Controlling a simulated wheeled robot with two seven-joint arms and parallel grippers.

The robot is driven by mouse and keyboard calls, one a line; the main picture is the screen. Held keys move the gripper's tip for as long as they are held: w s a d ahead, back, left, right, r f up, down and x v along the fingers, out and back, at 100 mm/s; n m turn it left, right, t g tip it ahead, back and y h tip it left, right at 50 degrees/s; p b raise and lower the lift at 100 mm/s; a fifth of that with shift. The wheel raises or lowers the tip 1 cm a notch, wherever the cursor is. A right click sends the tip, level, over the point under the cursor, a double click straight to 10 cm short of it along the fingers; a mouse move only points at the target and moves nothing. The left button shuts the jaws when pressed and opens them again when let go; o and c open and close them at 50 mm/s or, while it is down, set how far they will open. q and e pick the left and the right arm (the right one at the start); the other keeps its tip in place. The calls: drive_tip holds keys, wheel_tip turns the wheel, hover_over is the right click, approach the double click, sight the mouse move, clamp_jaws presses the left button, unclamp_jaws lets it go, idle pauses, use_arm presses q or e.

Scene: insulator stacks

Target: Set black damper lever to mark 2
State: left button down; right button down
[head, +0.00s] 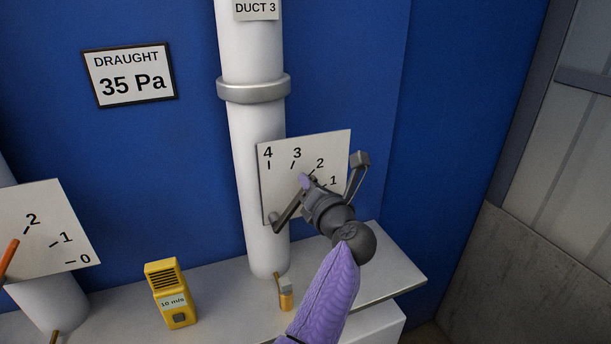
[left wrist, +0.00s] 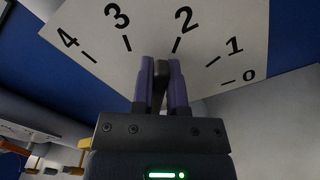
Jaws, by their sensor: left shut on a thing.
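The white dial plate (head: 277,180) is fixed to the white duct labelled DUCT 3 (head: 255,8). Marks 4, 3, 2 and 1 show in the head view; the left wrist view of the plate (left wrist: 150,30) also shows 0. My left gripper (head: 307,180) is in front of the plate near marks 2 and 1. In the left wrist view, its purple fingers (left wrist: 162,80) are shut on the black damper lever (left wrist: 160,76). The lever end lies below the gap between ticks 3 and 2, nearer 2. Its pivot is hidden. My right gripper is not in view.
A grey-white ledge (head: 225,290) carries a yellow meter (head: 170,293) and a small orange-and-grey item (head: 285,293). Another dial plate (head: 50,215) with an orange lever (head: 9,259) is at the left. A DRAUGHT 35 Pa sign (head: 130,74) hangs on the blue wall.

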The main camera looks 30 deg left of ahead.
use_arm(q)
drive_tip(key=shift+w+d+f+m, duration=0.35)
drive_tip(key=shift+w+f+m, duration=0.1)
drive_tip(key=shift+m, duration=0.15)
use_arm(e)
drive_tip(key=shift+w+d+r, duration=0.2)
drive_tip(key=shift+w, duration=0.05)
use_arm(q)
drive_tip(key=c, duration=0.6)
unclamp_jaws()
drive_tip(key=shift+c, duration=0.2)
